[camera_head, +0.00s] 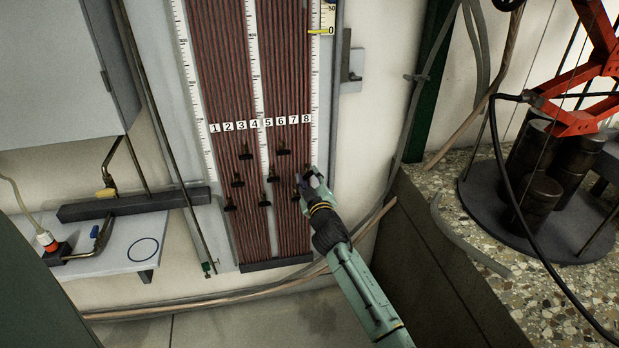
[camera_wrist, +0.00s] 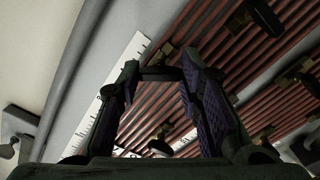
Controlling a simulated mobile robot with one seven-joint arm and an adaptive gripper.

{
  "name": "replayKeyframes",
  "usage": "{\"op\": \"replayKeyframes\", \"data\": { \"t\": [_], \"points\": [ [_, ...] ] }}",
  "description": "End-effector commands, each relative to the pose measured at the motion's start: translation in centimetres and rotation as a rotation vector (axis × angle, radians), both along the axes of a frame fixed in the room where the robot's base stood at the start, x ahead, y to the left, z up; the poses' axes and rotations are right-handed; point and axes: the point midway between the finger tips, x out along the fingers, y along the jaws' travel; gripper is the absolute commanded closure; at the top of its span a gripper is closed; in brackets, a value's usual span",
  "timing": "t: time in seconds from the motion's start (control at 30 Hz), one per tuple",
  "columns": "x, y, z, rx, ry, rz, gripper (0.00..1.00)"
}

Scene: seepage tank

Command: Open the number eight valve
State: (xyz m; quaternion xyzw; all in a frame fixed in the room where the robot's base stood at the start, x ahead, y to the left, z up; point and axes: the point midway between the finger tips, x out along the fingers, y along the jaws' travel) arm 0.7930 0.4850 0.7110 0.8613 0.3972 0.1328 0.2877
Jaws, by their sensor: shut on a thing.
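The manometer board (camera_head: 280,230) carries dark red tubes, with number labels 1 to 8 across it. The label 8 (camera_head: 306,119) is at the right end. My gripper (camera_head: 307,177) is at the board's right edge, below that label. Its fingers also show in the wrist view (camera_wrist: 162,78). They are shut on a small dark valve handle (camera_wrist: 162,73), seen as a bar between the fingertips. By its place under the label it appears to be the number eight valve. My fingers largely hide it in the head view, so its turn angle cannot be told.
Several other small black valves, such as one (camera_head: 284,149), sit in staggered rows left of my gripper. A white ruled scale (camera_head: 312,95) runs along the right edge. A stone-topped ledge (camera_head: 480,270) with a black round base (camera_head: 560,220) stands to the right.

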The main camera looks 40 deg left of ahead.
Motion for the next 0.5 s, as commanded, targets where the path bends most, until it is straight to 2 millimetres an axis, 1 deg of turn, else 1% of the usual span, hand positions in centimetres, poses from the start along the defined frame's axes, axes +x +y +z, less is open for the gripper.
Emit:
{"op": "replayKeyframes", "data": {
  "t": [0.5],
  "points": [
    [-0.02,0.02,-0.01,-0.320,-0.373,0.000,0.95]
  ]
}}
